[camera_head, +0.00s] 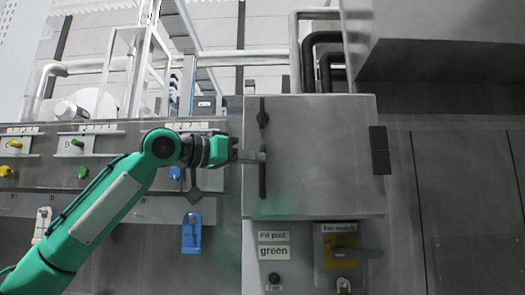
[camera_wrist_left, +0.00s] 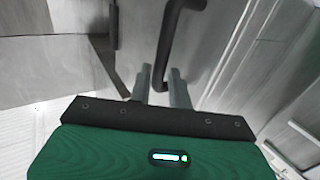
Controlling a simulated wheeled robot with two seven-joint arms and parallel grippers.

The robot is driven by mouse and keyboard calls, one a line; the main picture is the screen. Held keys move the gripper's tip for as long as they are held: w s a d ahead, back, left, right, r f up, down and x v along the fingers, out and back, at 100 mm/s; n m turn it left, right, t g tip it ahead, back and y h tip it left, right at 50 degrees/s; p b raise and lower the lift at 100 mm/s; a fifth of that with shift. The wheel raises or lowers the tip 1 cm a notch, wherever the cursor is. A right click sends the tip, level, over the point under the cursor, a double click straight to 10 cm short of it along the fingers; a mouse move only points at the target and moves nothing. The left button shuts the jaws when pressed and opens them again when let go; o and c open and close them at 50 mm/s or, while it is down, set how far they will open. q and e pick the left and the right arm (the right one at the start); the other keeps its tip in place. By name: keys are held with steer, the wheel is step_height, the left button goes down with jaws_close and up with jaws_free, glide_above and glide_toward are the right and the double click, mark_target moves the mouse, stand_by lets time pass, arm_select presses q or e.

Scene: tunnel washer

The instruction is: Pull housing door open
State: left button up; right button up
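The housing door (camera_head: 325,150) is a flat grey metal panel at the centre of the head view, and it looks closed. Its dark vertical bar handle (camera_head: 262,186) is near the left edge. My left gripper (camera_head: 262,156) reaches in from the left, with its fingers at the middle of the handle. In the left wrist view, the handle (camera_wrist_left: 170,40) runs down between the two grey fingertips of the gripper (camera_wrist_left: 158,74). The fingers are a small distance apart, on either side of the bar. Whether they press on it is not clear. My right gripper is not in view.
A black block (camera_head: 379,150) is at the door's right edge. Left of the door is a panel with coloured knobs (camera_head: 81,172). A large grey box (camera_head: 440,20) overhangs at upper right.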

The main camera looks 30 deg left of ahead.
mark_target(263, 187)
arm_select(q)
steer(key=shift+p+x, duration=0.4)
steer(key=shift+x, duration=1.2)
jaws_close()
